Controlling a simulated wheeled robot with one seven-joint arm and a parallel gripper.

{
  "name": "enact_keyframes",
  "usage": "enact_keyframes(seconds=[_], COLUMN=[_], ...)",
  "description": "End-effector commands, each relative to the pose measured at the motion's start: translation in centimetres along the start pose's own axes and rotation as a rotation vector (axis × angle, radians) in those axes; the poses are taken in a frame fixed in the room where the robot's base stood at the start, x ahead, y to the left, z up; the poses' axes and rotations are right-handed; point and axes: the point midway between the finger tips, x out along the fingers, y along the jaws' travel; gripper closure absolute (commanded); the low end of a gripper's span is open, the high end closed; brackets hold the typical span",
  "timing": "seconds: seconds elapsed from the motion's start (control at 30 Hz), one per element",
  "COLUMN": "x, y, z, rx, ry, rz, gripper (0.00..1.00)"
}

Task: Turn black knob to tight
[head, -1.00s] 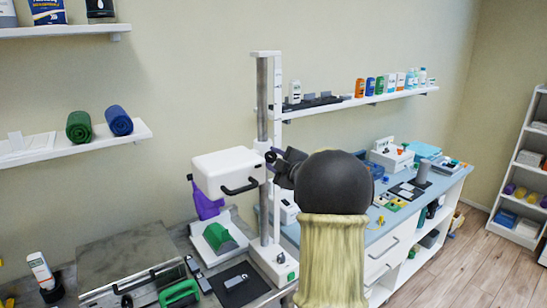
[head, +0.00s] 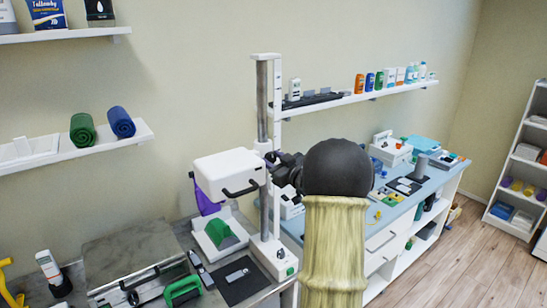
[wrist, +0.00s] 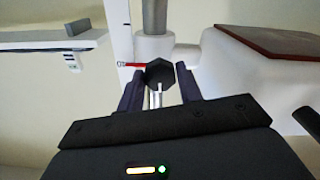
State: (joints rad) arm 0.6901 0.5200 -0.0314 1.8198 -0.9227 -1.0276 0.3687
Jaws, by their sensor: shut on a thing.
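A thin red pointer (wrist: 133,65) sticks out left of the knob. In the head view my gripper (head: 272,160) reaches the metal column (head: 263,100) beside a white box-shaped head (head: 228,175). My arm and fingers mostly hide the knob there. No tight marking is readable.
The white head has a black handle (head: 240,189) at its front. A wall shelf (head: 350,99) runs behind my arm. Open floor (head: 450,270) lies at the right.

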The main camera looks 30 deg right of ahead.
Motion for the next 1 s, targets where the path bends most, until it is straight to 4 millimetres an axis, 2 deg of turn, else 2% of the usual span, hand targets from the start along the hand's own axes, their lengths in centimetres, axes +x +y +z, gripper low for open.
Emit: enact_keyframes(seconds=[0.57,0.6,0.67,0.7,1.0], x=[-0.07,-0.07,-0.06,-0.05,-0.17], y=[-0.07,-0.06,-0.05,-0.05,-0.01], z=[0.44,0.44,0.40,0.36,0.17], rx=[0.048,0.048,0.048,0.047,0.044], ry=[-0.009,-0.009,-0.008,-0.007,-0.003], rz=[0.000,0.000,0.000,0.000,0.000], gripper=[0.87,0.57,0.45,0.43,0.43])
